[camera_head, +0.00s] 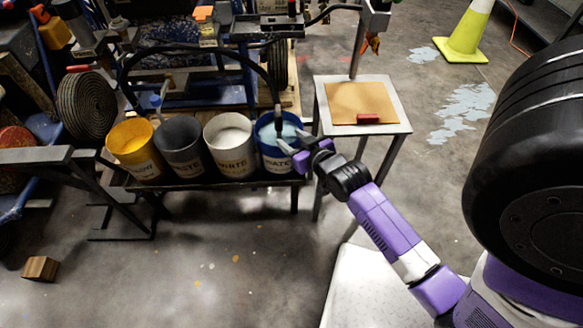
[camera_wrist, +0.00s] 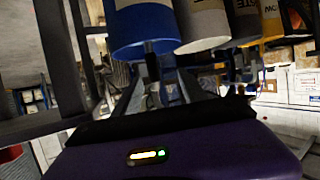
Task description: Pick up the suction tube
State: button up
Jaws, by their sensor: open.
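The suction tube (camera_head: 195,46) is a black hose in the head view. It arches over the buckets and its right end hangs down into the blue water bucket (camera_head: 275,160), with its tip hidden inside. My gripper (camera_head: 290,144) is open at the front right rim of that bucket, just below and right of the tube's end. I see nothing held in it; whether a finger touches the rim I cannot tell. In the wrist view the picture is upside down, with my gripper's fingers (camera_wrist: 150,88) dark in the middle and the blue bucket (camera_wrist: 143,30) beyond them.
Yellow (camera_head: 133,148), dark grey (camera_head: 180,146) and white (camera_head: 231,143) buckets stand left of the blue one on a low rack. A small table (camera_head: 405,113) with a brown board stands close to its right. A wooden block (camera_head: 40,268) lies on the open floor.

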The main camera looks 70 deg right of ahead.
aim_at(281, 125)
jog(key=x, duration=0.2)
jog(key=b+x, duration=0.1)
jog(key=x, duration=0.1)
jog(key=s+d+b+x, duration=0.1)
jog(key=x, duration=0.2)
jog(key=shift+d+f, duration=0.1)
jog(key=shift+f, duration=0.15)
jog(key=shift+b+x, duration=1.15)
jog(key=shift+x, duration=1.55)
jog(key=shift+d+r, duration=0.15)
jog(key=shift+r, duration=0.05)
grip_shut()
jog(key=shift+r, duration=0.1)
